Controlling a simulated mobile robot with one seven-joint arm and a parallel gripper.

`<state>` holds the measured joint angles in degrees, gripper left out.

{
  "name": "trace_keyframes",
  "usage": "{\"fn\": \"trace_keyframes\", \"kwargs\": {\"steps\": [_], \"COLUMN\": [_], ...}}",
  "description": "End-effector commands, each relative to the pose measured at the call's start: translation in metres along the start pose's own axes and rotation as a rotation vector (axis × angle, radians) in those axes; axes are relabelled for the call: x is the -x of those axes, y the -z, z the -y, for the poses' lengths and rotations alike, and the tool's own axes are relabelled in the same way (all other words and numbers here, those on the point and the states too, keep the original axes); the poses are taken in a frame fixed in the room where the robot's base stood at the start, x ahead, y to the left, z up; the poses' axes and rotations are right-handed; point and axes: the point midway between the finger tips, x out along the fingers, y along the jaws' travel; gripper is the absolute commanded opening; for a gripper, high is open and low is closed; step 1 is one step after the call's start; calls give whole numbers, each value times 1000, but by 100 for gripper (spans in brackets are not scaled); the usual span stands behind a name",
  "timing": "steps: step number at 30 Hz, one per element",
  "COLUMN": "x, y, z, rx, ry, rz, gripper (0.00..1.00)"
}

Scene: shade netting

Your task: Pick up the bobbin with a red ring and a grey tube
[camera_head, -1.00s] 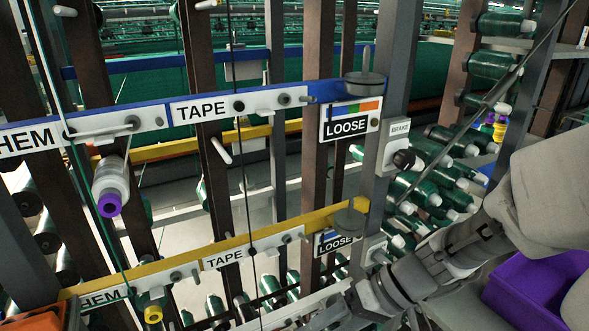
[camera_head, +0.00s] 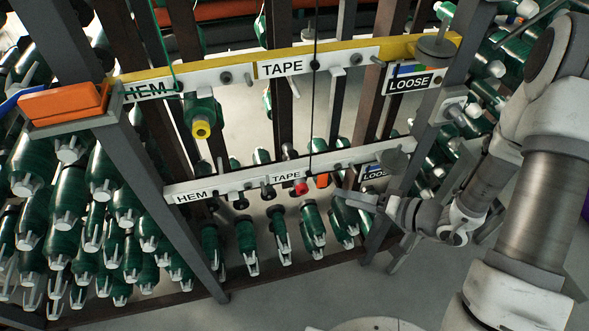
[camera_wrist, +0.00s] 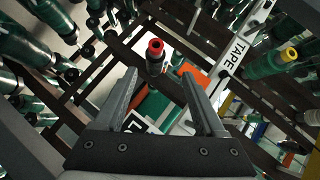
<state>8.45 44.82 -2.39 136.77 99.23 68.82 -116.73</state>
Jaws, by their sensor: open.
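The bobbin with a red ring (camera_head: 301,188) sits at the lowest white rail, by the TAPE label. In the wrist view its red ring (camera_wrist: 155,47) faces me, with a dark grey body (camera_wrist: 155,66) behind it. My gripper (camera_head: 345,198) is just right of the bobbin in the head view. In the wrist view my gripper (camera_wrist: 160,77) is open and empty. The bobbin shows beyond the fingertips, lined up with the gap between them. The colour of its tube is hard to tell.
A yellow-ringed green bobbin (camera_head: 202,129) hangs under the upper yellow rail (camera_head: 240,70). An orange piece (camera_head: 322,181) and a LOOSE sign (camera_head: 374,172) are close to my gripper. Brown uprights and several green bobbins stand behind. Grey floor (camera_head: 285,300) is free in front.

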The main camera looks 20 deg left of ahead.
Motion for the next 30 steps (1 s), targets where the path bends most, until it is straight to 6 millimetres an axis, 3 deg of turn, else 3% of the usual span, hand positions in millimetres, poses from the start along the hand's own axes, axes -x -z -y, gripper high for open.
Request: {"fn": "trace_keyframes", "kwargs": {"steps": [1, 9, 20, 30], "x": [-14, -70, -97, -141], "y": [-2, -2, 0, 2], "z": [-1, -1, -2, -9], "rx": [1, 1, 0, 0], "ry": [3, 2, 0, 1], "rz": [6, 4, 3, 4], "gripper": [72, 72, 72, 72]}}
